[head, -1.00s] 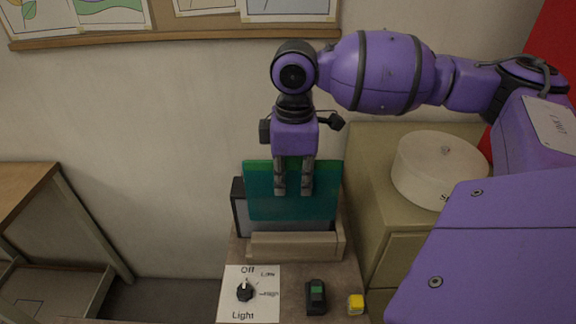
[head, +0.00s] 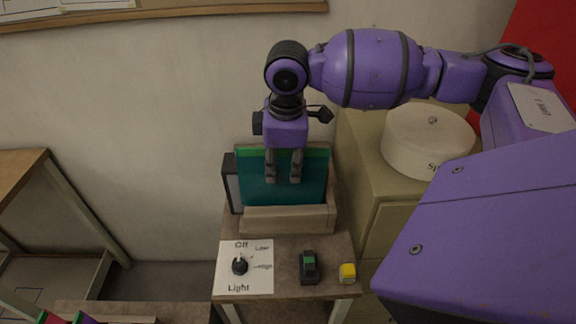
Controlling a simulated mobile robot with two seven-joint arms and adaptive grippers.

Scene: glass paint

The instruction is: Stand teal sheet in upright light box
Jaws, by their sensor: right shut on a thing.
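The teal sheet (head: 284,196) is upright in front of the light box, with a brighter green strip along its top edge. My right gripper (head: 284,180) is shut on the sheet, with its fingers pointing down over the upper part. The light box (head: 231,187) stands upright, its dark frame and pale panel showing left of the sheet. The sheet's lower edge meets the top of the beige ledge (head: 288,219) at the front of the box. I cannot tell how deep it sits behind the ledge. My left gripper is out of view.
In front of the ledge are a light dial (head: 240,265) on a white card, a black switch with a green top (head: 309,266) and a yellow block (head: 347,273). A round white container (head: 428,140) stands on the cabinet at right. The wall is behind.

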